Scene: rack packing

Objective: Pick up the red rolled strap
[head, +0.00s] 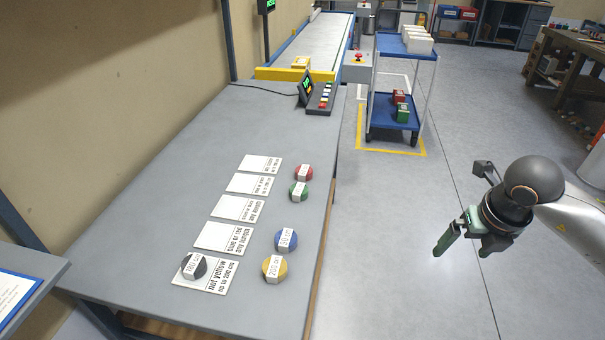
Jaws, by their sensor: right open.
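The red rolled strap (303,173) lies on the grey table near its right edge, the farthest of several round rolled straps with white labels. The green strap (299,191) is just nearer than it. My right gripper (463,247) has green fingers that are apart and empty. It hangs over the floor to the right of the table, well away from the straps. My left gripper is not in view.
A blue strap (286,240) and a yellow strap (275,268) lie nearer on the table (130,240). A black strap (194,266) sits on the nearest white card (222,276). A keypad device (320,98) stands at the far end. A blue cart (392,112) stands beyond.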

